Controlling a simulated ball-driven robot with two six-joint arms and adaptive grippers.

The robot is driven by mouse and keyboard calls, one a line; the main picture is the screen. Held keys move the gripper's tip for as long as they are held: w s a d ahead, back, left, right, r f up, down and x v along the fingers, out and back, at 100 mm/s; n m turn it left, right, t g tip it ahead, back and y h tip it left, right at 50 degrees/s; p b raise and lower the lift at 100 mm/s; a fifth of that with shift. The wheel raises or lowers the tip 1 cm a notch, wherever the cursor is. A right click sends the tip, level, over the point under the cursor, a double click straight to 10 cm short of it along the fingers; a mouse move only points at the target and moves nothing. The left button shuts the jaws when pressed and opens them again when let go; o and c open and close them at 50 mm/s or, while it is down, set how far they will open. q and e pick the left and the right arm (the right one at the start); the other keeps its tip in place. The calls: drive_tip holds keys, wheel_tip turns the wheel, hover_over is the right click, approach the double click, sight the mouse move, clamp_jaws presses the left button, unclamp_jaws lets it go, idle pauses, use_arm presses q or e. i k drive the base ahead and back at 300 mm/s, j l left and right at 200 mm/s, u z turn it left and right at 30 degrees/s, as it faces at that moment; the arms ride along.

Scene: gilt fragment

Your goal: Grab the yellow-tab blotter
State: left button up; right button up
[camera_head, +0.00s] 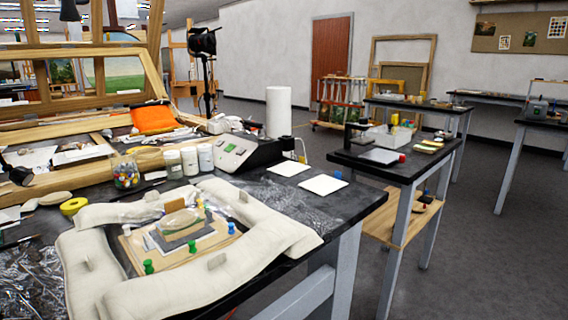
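Two flat white sheets that look like blotters lie on the dark bench top, one farther back (289,168) and one nearer the bench's right edge (323,185). A small blue piece (337,174) is at the far corner of the nearer sheet. I cannot make out a yellow tab on either sheet. A small stack with yellow and green colours (428,147) lies on the side table at the right; it is too small to tell whether it is a blotter. Neither of my grippers is in view.
Padded cream bolsters (210,262) ring a wooden board with coloured pegs at the front. A grey device (240,150), a white roll (278,111) and jars stand behind. The side table (408,166) holds a clear bin (389,136). Floor at the right is open.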

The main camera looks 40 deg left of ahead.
sight(289, 169)
drive_tip(key=i+u, duration=0.25)
drive_tip(key=u, duration=0.15)
drive_tip(key=i+l+u, duration=0.2)
drive_tip(key=u, duration=0.2)
drive_tip(key=i+l+u, duration=0.2)
drive_tip(key=u, duration=0.2)
drive_tip(key=i+l+u, duration=0.15)
drive_tip(key=u, duration=0.25)
drive_tip(key=l, duration=0.1)
